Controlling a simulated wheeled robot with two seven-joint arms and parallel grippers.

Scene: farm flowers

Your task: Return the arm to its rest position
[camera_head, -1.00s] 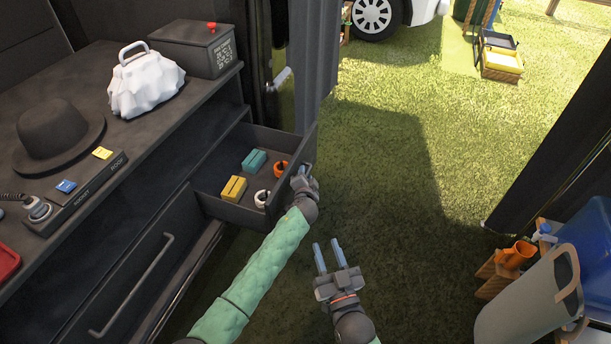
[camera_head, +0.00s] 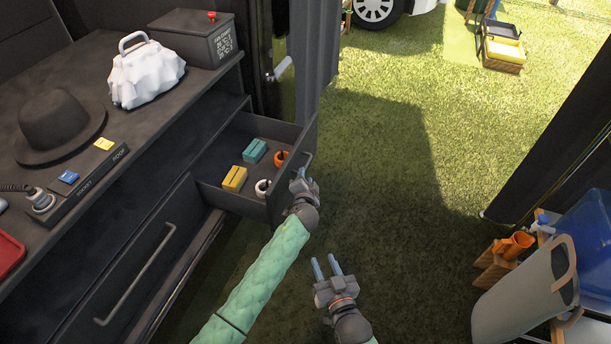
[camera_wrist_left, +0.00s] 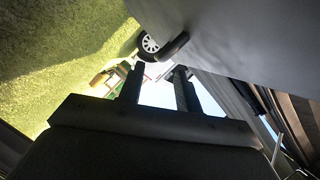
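My left gripper (camera_head: 301,177) is open and empty just outside the front of the open drawer (camera_head: 236,205). The drawer's handle (camera_head: 307,161) shows just beyond its fingertips. In the left wrist view, the two fingers (camera_wrist_left: 160,72) are apart with nothing between them. The handle (camera_wrist_left: 174,46) there lies just past the tips, near the right finger; whether they touch is hard to tell. My right gripper (camera_head: 325,267) is open and empty, lower in the head view, above the grass.
A counter with a black hat (camera_head: 60,122) is at left. A grey bucket (camera_head: 515,305) stands at lower right. Grass between is clear.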

